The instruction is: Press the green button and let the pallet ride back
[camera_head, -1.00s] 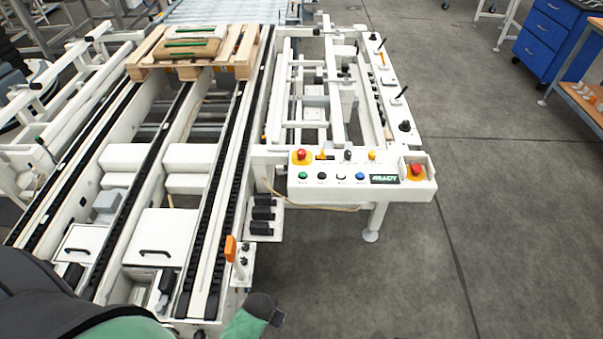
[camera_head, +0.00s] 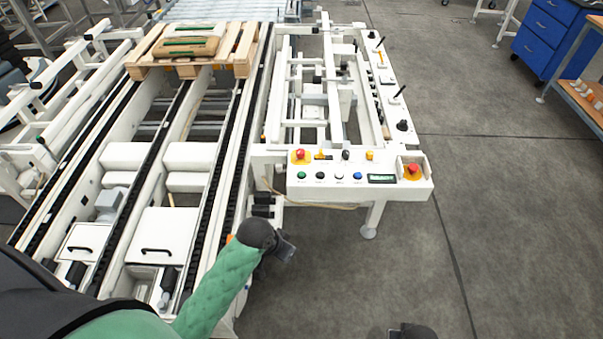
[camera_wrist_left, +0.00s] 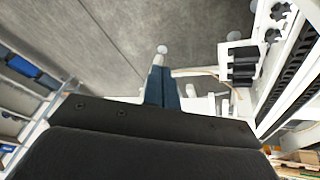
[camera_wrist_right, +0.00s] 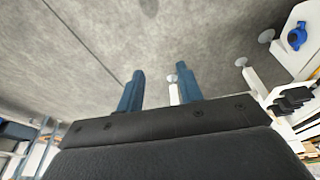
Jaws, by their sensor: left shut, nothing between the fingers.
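The green button (camera_head: 301,175) is at the left end of the front row on the white control panel (camera_head: 340,189). The wooden pallet (camera_head: 240,52) sits at the far end of the chain conveyor, with brown sacks (camera_head: 190,46) on it. My left gripper (camera_head: 286,250) is below and left of the panel, apart from the button. Its fingers (camera_wrist_left: 161,85) are together and empty in the left wrist view. My right gripper (camera_head: 411,332) just shows at the bottom edge of the head view. Its fingers (camera_wrist_right: 158,90) are spread and empty in the right wrist view.
Red emergency stop knobs (camera_head: 300,156) and (camera_head: 412,170) sit on the panel near the button row, with black, white and blue buttons beside the green one. The dark chain rails (camera_head: 205,190) run along the left. Grey floor (camera_head: 500,230) is clear on the right.

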